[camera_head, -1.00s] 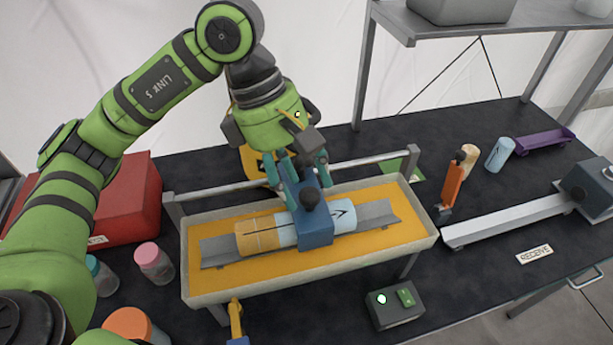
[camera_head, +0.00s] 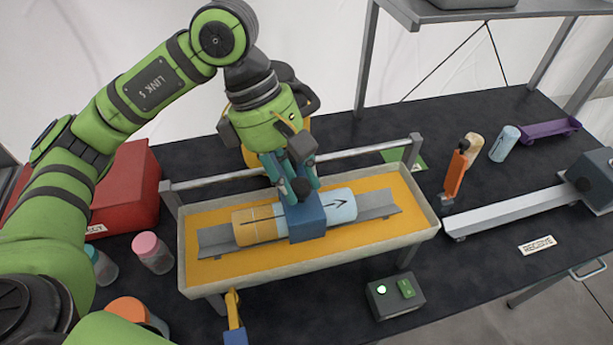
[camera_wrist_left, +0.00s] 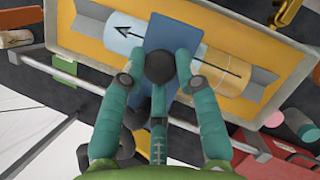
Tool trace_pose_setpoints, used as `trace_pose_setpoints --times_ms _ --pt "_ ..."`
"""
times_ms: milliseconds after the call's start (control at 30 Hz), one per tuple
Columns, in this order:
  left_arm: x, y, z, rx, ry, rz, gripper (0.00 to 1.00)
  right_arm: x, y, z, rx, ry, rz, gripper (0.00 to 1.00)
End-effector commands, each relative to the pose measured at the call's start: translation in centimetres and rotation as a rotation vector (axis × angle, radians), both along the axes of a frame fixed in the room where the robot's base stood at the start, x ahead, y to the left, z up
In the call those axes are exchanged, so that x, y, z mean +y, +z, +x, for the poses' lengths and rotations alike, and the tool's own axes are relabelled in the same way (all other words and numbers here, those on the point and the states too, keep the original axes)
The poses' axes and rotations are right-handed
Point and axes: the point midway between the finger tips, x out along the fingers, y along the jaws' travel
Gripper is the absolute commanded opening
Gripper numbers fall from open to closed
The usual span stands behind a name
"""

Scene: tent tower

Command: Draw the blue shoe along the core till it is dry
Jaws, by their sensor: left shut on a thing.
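The blue shoe (camera_head: 307,222) sits over the core, which lies in a grey cradle in the tray. The core has a tan part (camera_head: 254,226) to the left and a pale blue part (camera_head: 341,205) with a black arrow to the right. My left gripper (camera_head: 291,188) is shut on the shoe's dark round knob, which shows in the left wrist view (camera_wrist_left: 160,67) between the teal fingers. The shoe hides the middle of the core. Whether the core is wet cannot be told. My right gripper is not in view.
The tray (camera_head: 310,264) has a yellow bed and a metal rail (camera_head: 345,156) behind it. A box with a lit green lamp (camera_head: 395,297) stands in front. Jars (camera_head: 152,252) stand left, near a red box (camera_head: 128,185). An orange tool (camera_head: 455,173) stands right.

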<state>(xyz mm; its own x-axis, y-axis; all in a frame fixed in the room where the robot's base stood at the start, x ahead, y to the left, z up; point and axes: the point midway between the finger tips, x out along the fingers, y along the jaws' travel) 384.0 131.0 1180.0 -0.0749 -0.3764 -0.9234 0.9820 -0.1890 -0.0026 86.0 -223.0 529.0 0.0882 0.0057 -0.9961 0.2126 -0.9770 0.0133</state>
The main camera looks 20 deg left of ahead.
Motion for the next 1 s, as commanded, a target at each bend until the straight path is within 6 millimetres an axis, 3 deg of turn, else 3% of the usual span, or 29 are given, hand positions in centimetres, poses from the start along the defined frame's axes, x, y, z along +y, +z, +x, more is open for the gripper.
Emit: trace_pose_setpoints --times_ms 33,200,600,633,700,1000 --pt "0.9 -0.8 -0.6 -0.001 0.0 0.003 0.0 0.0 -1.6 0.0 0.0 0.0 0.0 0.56" --pt "3.0 -0.5 -2.1 -0.001 0.0 0.003 0.0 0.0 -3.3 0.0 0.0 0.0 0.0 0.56" --pt "3.7 0.0 -2.7 0.001 -0.005 0.001 0.0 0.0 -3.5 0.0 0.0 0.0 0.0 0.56" --pt "3.7 0.0 -2.7 0.002 -0.005 0.001 0.36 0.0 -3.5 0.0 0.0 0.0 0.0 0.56" --pt "3.7 0.0 -2.7 0.002 -0.005 0.001 0.56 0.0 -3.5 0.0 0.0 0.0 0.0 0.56" --pt "3.7 0.0 -2.6 0.001 -0.003 0.002 0.56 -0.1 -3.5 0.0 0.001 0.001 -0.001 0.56"
